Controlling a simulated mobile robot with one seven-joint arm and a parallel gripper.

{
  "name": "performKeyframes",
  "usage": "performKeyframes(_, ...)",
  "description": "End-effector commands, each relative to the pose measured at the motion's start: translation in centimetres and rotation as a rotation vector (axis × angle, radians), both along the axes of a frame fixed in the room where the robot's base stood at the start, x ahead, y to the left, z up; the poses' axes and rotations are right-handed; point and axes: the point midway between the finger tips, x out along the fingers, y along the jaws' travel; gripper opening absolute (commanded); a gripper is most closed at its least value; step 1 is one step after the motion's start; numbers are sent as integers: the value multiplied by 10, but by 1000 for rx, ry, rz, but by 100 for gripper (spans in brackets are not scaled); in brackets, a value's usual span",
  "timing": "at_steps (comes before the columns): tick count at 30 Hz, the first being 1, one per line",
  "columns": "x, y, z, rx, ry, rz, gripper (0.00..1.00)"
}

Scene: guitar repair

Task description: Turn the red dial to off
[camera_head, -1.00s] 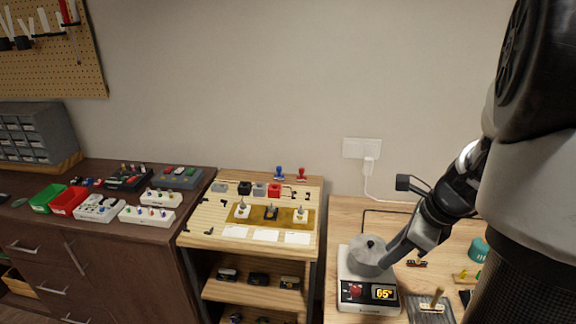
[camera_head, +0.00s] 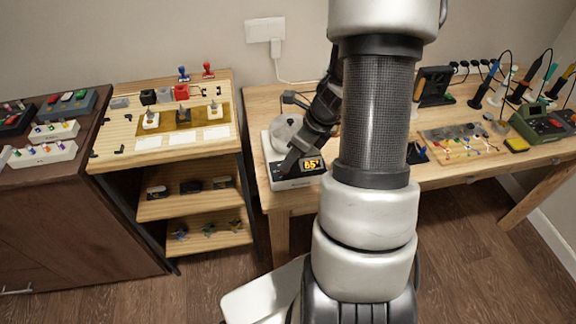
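The white heating device (camera_head: 268,150) stands at the left end of the workbench with a round metal pot (camera_head: 286,132) on top. Its front panel has a lit yellow display (camera_head: 311,165) reading about 65. The red dial belongs on the panel left of the display, but my gripper largely covers that spot. My gripper (camera_head: 287,166) reaches down from the upper right, in front of the pot, with its tip at or very near the dial. Its fingers are too small and dark to tell whether they are open, or whether they touch the dial.
My own arm blocks the middle of the view. The workbench (camera_head: 262,103) carries a green device (camera_head: 543,123), soldering tools and a parts mat (camera_head: 463,141) on the right. A wooden shelf stand (camera_head: 120,120) with small parts and stamps stands left, with a gap between.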

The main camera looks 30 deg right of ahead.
Motion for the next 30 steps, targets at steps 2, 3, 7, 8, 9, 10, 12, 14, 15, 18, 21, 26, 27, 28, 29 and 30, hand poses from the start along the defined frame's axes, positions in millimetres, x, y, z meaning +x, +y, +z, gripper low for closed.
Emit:
performKeyframes(2,3,3,-13,1,0,0,30)
performKeyframes(3,5,4,-16,1,1,-1,30)
performKeyframes(7,8,6,-24,-1,-1,1,30)
performKeyframes(8,8,6,-24,-1,-1,1,30)
performKeyframes(9,8,7,-25,-1,-1,1,30)
performKeyframes(10,9,7,-25,-1,-1,1,30)
performKeyframes(12,9,7,-25,-1,-2,0,30)
performKeyframes(14,9,7,-25,-1,-2,0,30)
performKeyframes(15,9,7,-25,-1,-2,0,30)
performKeyframes(18,9,7,-25,-1,-1,1,22)
performKeyframes(21,8,7,-25,-1,-1,1,5)
performKeyframes(26,8,7,-25,-1,-1,3,0)
performKeyframes(27,8,7,-25,0,-1,7,0)
performKeyframes(28,8,7,-25,-1,0,10,0)
performKeyframes(29,8,7,-25,-1,-1,16,0)
performKeyframes(30,8,7,-25,0,0,24,0)
